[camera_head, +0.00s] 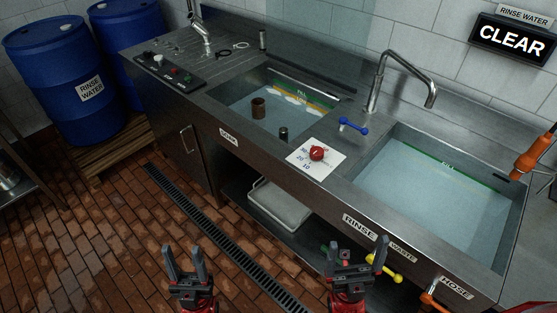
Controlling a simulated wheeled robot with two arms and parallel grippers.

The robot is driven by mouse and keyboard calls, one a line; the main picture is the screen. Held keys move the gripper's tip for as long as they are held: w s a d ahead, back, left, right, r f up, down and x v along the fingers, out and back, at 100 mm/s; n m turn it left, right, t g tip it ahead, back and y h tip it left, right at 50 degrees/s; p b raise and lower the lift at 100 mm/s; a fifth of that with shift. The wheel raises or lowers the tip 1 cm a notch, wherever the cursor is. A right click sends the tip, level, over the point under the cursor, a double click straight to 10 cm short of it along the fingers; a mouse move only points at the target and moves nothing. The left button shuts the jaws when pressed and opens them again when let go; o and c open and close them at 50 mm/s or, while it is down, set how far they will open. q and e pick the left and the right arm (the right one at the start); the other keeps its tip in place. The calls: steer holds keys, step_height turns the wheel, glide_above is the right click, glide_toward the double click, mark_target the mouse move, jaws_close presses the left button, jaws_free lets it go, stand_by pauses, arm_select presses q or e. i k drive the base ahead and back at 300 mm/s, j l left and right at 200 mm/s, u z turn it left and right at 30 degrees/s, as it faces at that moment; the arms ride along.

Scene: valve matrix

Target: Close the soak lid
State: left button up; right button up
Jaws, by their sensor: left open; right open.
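The soak basin (222,99) is the left basin of the steel counter, labelled SOAK on its front. It is uncovered, and water shows inside with a brown cylinder (258,108) and a small dark cylinder (283,133). A clear, faintly tinted panel (325,40) stands upright behind it, above a dark bar (310,80) at the rear edge; it appears to be the raised soak lid. My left gripper (184,258) is open and empty over the floor, in front of the counter. My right gripper (356,252) is open and empty before the counter front, low and away from the lid.
The rinse basin (352,181) holds water at right. A tap (378,82), blue valve handle (352,126) and red dial (317,153) stand between basins. A yellow handle (384,269) is beside my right gripper. Blue barrels (60,90) stand left. Floor is clear.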

mark_target(325, 78)
steer(key=i+j+z, duration=0.1)
steer(key=i+j, duration=0.15)
steer(key=i+j+z, duration=0.1)
steer(key=j, duration=0.3)
steer(key=i+j+z, duration=0.1)
steer(key=i+j, duration=0.25)
steer(key=i+j+z, duration=0.1)
steer(key=j, duration=0.25)
steer(key=i, duration=0.1)
